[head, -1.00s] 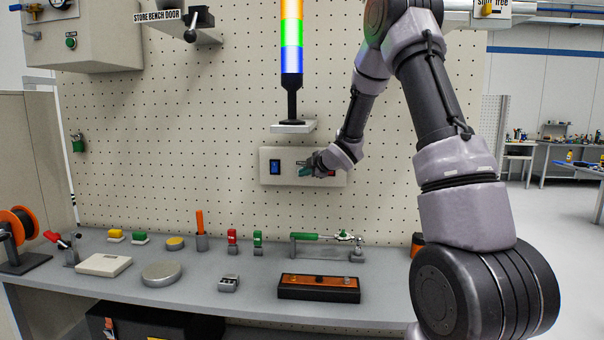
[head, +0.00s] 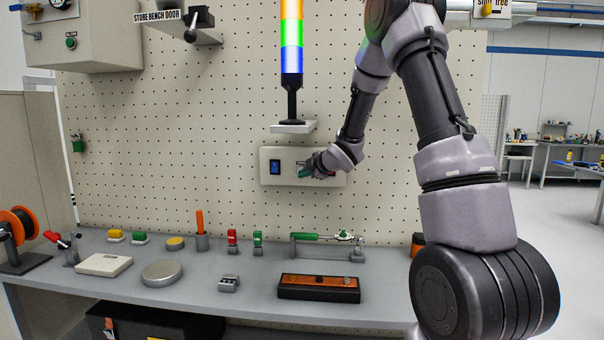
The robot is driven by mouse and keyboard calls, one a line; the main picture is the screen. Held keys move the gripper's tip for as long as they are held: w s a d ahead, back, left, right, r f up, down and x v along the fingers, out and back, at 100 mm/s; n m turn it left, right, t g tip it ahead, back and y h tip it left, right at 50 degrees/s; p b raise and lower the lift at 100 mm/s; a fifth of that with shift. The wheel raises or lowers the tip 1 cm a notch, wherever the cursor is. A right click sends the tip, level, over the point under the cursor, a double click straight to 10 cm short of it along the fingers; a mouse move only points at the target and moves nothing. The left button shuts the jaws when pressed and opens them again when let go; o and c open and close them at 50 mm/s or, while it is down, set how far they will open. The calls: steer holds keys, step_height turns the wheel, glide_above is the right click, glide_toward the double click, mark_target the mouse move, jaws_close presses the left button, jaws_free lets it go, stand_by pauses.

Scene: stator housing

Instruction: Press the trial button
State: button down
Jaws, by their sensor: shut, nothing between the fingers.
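A pale control panel (head: 267,177) is fixed to the pegboard wall, below the lit signal tower. My gripper (head: 303,172) is shut and empty in front of the middle of the panel, to the right of the blue switch. My gripper and wrist cover the panel's middle and part of its right side, so any button there is hidden. I cannot tell whether the fingertips touch the panel. No trial label can be read.
A signal tower (head: 291,60) on a small shelf (head: 293,127) stands just above the panel. The bench (head: 205,296) below holds several small devices, a green-handled clamp (head: 320,237) and an orange-and-black box (head: 318,288).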

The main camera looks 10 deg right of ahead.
steer(key=s+a, duration=0.2)
steer(key=s, duration=0.3)
steer(key=shift+s, duration=0.35)
steer(key=shift+d, duration=0.1)
stand_by(0.6)
steer(key=s+d+r+m+g+h, duration=0.1)
steer(key=s+d+r+m+h, duration=0.1)
steer(key=s+d+r+m, duration=0.35)
steer(key=s+d+r+m+g+h, duration=0.1)
steer(key=s+d+r+m+h, duration=0.2)
steer(key=s+r+m, duration=0.6)
steer(key=s+a+m+g+y, duration=0.2)
steer(key=s+m, duration=0.6)
steer(key=s, duration=1.4)
steer(key=shift+s+a+f+g, duration=0.15)
steer(key=shift+s+a+g, duration=0.1)
steer(key=shift+a+g, duration=0.25)
